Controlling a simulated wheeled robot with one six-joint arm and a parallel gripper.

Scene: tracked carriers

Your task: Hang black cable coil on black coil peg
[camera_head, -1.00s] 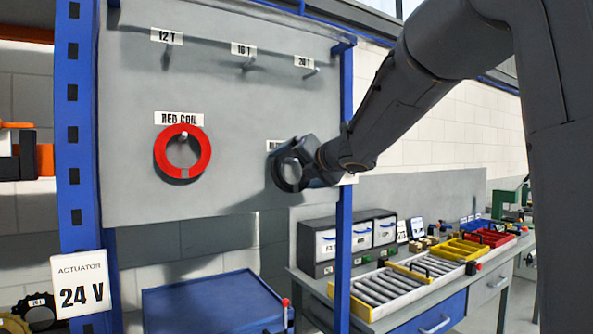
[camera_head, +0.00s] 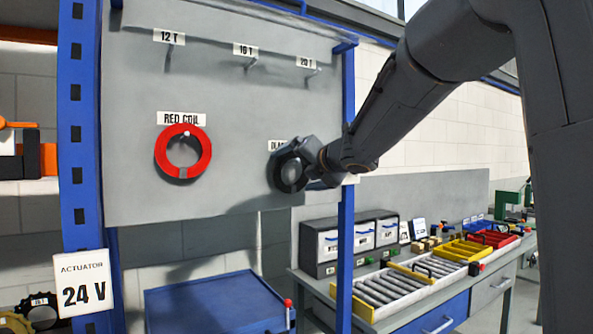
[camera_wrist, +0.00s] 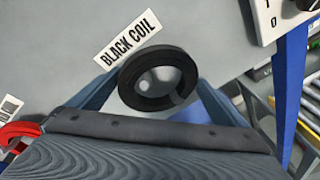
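The black cable coil (camera_wrist: 187,77) is a dark ring with a small grey band at its lower right in the wrist view. It sits at the ends of my gripper's fingers (camera_wrist: 157,84), one finger at each side of its outer rim, with no clear gap. A grey rounded shape, seemingly the peg's end, fills its hole. In the head view the coil (camera_head: 277,176) is against or close to the board, just below the partly covered BLACK COIL label; my gripper (camera_head: 300,166) reaches it from the right. The peg's shaft is hidden.
A red coil (camera_head: 160,152) hangs on its own labelled peg to the left. Several small pegs with labels line the top of the grey board (camera_head: 230,100). A blue post (camera_head: 346,240) stands right of the board, close to my arm. A workbench with trays is lower right.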

